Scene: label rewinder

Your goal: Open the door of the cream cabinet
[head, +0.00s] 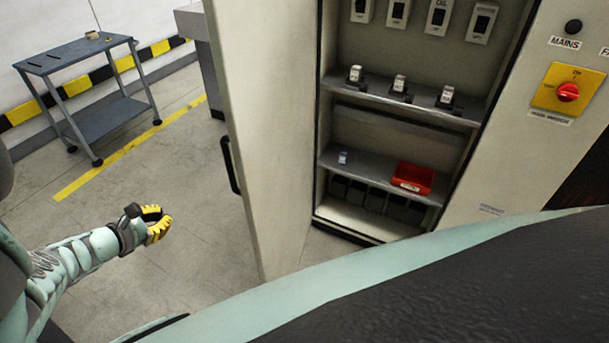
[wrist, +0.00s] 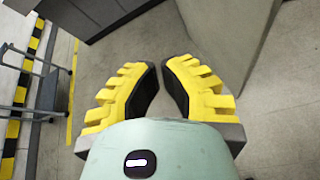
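The cream cabinet's door (head: 265,130) stands swung wide open to the left in the head view, showing the shelves inside. Its black bar handle (head: 230,166) is on the door's left edge. My gripper (head: 160,222) is left of the door and apart from the handle, above the floor. In the wrist view its yellow-backed fingers (wrist: 161,68) tilt toward each other with a narrow gap at the tips and only floor between them. It is empty. A pale panel (wrist: 230,35) at the upper right of the wrist view looks like the door.
Inside the cabinet are shelves (head: 400,97) with small devices and a red bin (head: 411,178). A yellow switch plate with a red knob (head: 568,91) is on the right panel. A grey cart (head: 95,90) stands at the back left. Floor around my gripper is clear.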

